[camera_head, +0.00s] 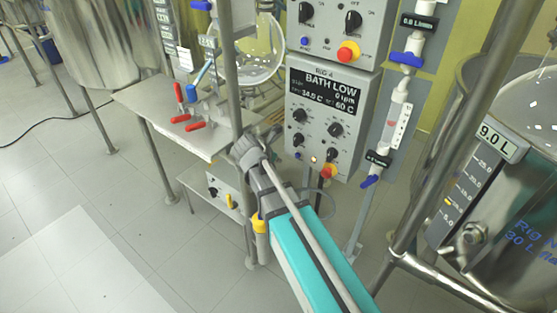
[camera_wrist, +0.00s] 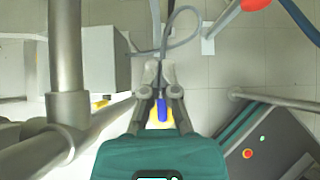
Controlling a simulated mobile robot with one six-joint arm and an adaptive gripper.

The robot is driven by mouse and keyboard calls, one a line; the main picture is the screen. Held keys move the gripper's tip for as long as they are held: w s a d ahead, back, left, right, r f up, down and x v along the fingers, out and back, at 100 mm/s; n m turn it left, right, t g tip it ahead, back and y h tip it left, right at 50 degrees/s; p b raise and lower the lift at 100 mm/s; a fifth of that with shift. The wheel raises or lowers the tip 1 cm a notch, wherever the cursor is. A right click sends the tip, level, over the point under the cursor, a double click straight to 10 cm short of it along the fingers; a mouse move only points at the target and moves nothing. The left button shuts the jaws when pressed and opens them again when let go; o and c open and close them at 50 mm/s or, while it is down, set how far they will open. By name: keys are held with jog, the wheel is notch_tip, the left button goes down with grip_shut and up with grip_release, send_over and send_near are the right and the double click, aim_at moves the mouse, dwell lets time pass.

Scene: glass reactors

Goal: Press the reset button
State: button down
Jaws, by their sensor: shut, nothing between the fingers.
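The lower grey control box (camera_head: 325,120) has a dark display reading BATH LOW. Along its lower edge are a small blue button (camera_head: 297,155), a pale lit button (camera_head: 313,159) and a red stop knob (camera_head: 327,172). Their labels are too small to read, so I cannot tell which is reset. My gripper (camera_head: 246,147) is left of this box, by the steel post, with a gap seen between it and the buttons. In the wrist view my gripper (camera_wrist: 158,72) is shut and empty. A blue piece (camera_wrist: 162,109) shows through the opening between its finger links.
An upper control box (camera_head: 337,25) with its own blue and red buttons sits above. A steel post (camera_head: 231,80) stands close by my gripper. Valves with blue handles (camera_head: 406,59) are at the right. A shelf (camera_head: 170,115) with red-handled valves is at the left.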

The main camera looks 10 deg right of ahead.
aim_at(297, 158)
jog(key=shift+w+d+r+b+x, duration=0.3)
jog(key=shift+b+x, duration=0.7)
jog(key=shift+x, duration=1)
jog(key=shift+w+d+r+b+x, duration=0.3)
jog(key=shift+b+x, duration=0.7)
jog(key=shift+x, duration=0.95)
jog(key=shift+w+d+r+b+x, duration=0.1)
jog(key=shift+r+b+x, duration=0.3)
jog(key=shift+b+x, duration=1.1)
jog(key=shift+w+d+f+p, duration=0.25)
jog(key=shift+f+p, duration=0.1)
jog(key=shift+p, duration=0.15)
